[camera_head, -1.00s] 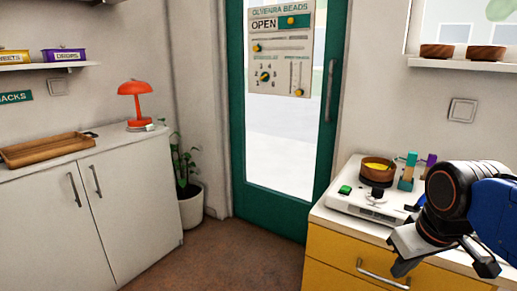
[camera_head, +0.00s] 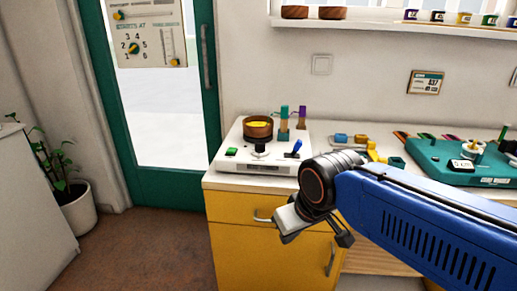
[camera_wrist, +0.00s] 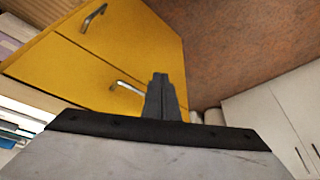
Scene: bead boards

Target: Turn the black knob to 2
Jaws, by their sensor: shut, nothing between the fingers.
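The black knob (camera_head: 260,150) stands on top of a white device (camera_head: 230,163) on the yellow cabinet. A green button (camera_head: 231,152) is left of it and a blue lever (camera_head: 293,149) right of it. The digits around the knob are too small to read, so its setting cannot be told. My gripper (camera_head: 343,238) is in front of the cabinet, below and to the right of the device, well apart from the knob. In the wrist view its dark fingers (camera_wrist: 160,84) are together and empty, with yellow drawers behind. The knob is not in the wrist view.
A wooden bowl (camera_head: 258,128) with yellow contents and bead tubes (camera_head: 284,130) stand behind the knob. A teal board (camera_head: 440,161) lies further right. A door poster (camera_head: 148,37) shows a numbered dial.

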